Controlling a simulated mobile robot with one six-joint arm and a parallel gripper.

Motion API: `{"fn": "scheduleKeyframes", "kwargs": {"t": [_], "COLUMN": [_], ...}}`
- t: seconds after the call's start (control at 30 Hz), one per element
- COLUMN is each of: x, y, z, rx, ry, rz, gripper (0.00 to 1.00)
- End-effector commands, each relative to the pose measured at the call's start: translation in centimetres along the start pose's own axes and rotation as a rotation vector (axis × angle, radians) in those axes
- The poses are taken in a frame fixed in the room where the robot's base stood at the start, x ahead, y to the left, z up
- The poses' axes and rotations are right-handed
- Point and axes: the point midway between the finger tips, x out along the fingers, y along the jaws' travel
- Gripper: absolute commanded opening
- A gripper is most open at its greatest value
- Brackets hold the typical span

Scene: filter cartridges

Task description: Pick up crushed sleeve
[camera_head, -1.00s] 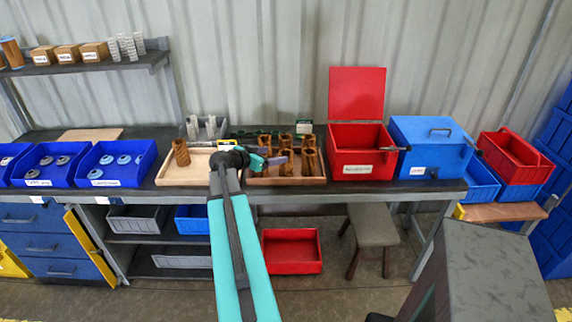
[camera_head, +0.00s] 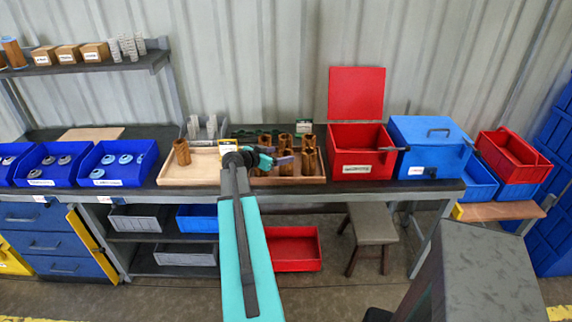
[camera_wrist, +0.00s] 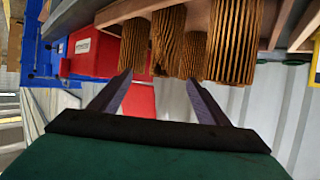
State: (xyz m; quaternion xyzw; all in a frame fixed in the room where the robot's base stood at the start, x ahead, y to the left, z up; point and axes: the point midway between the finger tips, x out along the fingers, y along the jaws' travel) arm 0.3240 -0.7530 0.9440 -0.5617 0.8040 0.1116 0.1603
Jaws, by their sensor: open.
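Several brown pleated sleeves (camera_head: 308,162) stand upright in the right wooden tray (camera_head: 262,182). In the wrist view, which looks upside down, several sleeves (camera_wrist: 233,42) hang from the top edge. One sleeve in the middle (camera_wrist: 166,40) has an uneven, ragged-looking end; I cannot tell for sure that it is the crushed one. My gripper (camera_head: 278,156) is at the left part of the right tray, beside the sleeves. In the wrist view its jaws (camera_wrist: 160,88) are apart and empty, pointing toward the middle sleeves. My gripper partly hides the sleeves behind it in the head view.
Another brown sleeve (camera_head: 181,152) stands at the left end of the left wooden tray (camera_head: 192,176). An open red box (camera_head: 362,160) and a closed blue box (camera_head: 432,150) stand to the right. Blue bins (camera_head: 118,163) stand at the left. Most of the left tray is bare.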

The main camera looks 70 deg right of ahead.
Motion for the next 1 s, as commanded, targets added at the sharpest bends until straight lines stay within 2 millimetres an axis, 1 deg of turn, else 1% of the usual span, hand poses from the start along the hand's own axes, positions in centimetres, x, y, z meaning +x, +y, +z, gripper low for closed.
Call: {"fn": "scheduleKeyframes", "kwargs": {"t": [0.03,0.2,0.33,0.47,0.97,1.0], "x": [0.5,2.2,3.1,3.4,3.3,3.3], "y": [-0.1,-0.1,-0.1,0.0,0.0,0.0], "z": [-0.2,-0.1,0.0,0.1,0.1,0.1], "rx": [-0.001,-0.001,0.000,0.000,0.000,0.000], "ry": [-0.001,0.000,0.000,0.000,0.000,0.000], "rz": [0.002,0.002,0.002,0.000,0.000,0.000], "gripper": [0.70,0.70,0.70,0.70,0.70,0.65]}}
